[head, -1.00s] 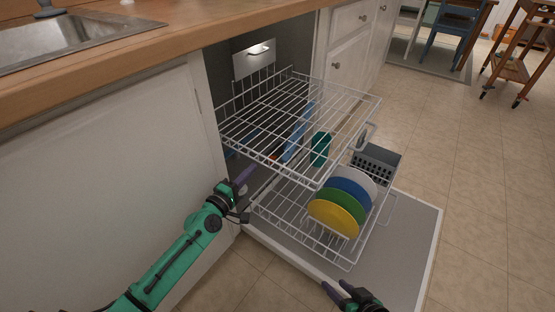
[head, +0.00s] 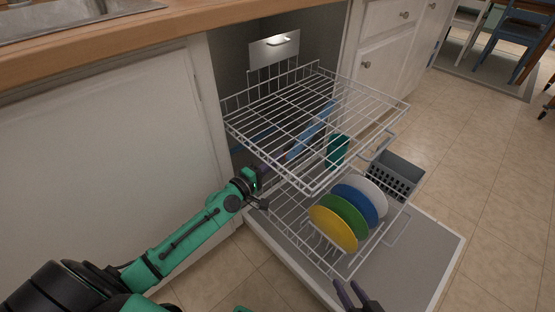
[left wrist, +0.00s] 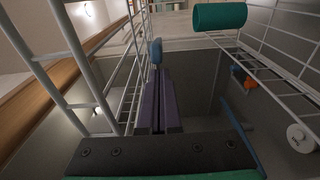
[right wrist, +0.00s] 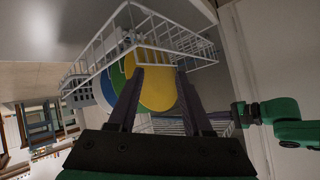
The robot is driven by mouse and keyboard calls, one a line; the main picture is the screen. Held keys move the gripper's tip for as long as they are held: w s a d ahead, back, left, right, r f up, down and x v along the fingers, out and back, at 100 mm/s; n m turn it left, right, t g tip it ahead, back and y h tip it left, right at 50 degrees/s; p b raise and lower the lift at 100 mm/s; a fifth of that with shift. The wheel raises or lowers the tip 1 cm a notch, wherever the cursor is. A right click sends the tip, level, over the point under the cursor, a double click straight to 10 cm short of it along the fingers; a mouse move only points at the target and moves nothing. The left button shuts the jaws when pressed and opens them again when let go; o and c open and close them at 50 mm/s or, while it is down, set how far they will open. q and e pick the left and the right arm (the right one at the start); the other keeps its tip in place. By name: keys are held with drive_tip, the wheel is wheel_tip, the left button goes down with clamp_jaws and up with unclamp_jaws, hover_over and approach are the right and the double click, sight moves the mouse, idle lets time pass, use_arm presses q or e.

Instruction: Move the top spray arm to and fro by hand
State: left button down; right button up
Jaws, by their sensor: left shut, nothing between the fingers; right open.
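A long light-blue bar, which looks like the top spray arm (head: 313,131), lies beneath the wires of the upper rack (head: 330,100). A blue end (left wrist: 155,52), probably of this bar, shows straight ahead of the fingers in the left wrist view. My left gripper (head: 284,164) is shut and empty, reaching in below the upper rack at its near left side; its purple fingers (left wrist: 158,112) are together. I cannot tell whether they touch the bar. My right gripper (head: 356,292) is open and empty near the lowered door; its fingers stand apart in the right wrist view (right wrist: 161,75).
The lower rack (head: 290,215) holds several coloured plates (head: 345,210). A teal cup (head: 338,150) sits between the racks. A grey basket (head: 393,176) is at the right. The open door (head: 420,255) lies flat. Rack wires are close around my left gripper. Floor at right is clear.

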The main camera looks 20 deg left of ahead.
use_arm(q)
drive_tip(key=d+p, duration=0.2)
drive_tip(key=d+n+y+p, duration=0.1)
drive_tip(key=p, duration=0.1)
drive_tip(key=s+d+y+p, duration=0.1)
drive_tip(key=d+p, duration=0.1)
drive_tip(key=shift+d+t, duration=0.3)
use_arm(e)
drive_tip(key=s+d+r+g+h, duration=0.2)
drive_tip(key=d+r+g, duration=0.1)
drive_tip(key=d, duration=0.3)
drive_tip(key=s+d+r+g+h, duration=0.3)
drive_tip(key=d+g, duration=0.1)
drive_tip(key=d, duration=0.2)
drive_tip(key=shift+s+d+r, duration=0.3)
drive_tip(key=shift+s+d, duration=0.05)
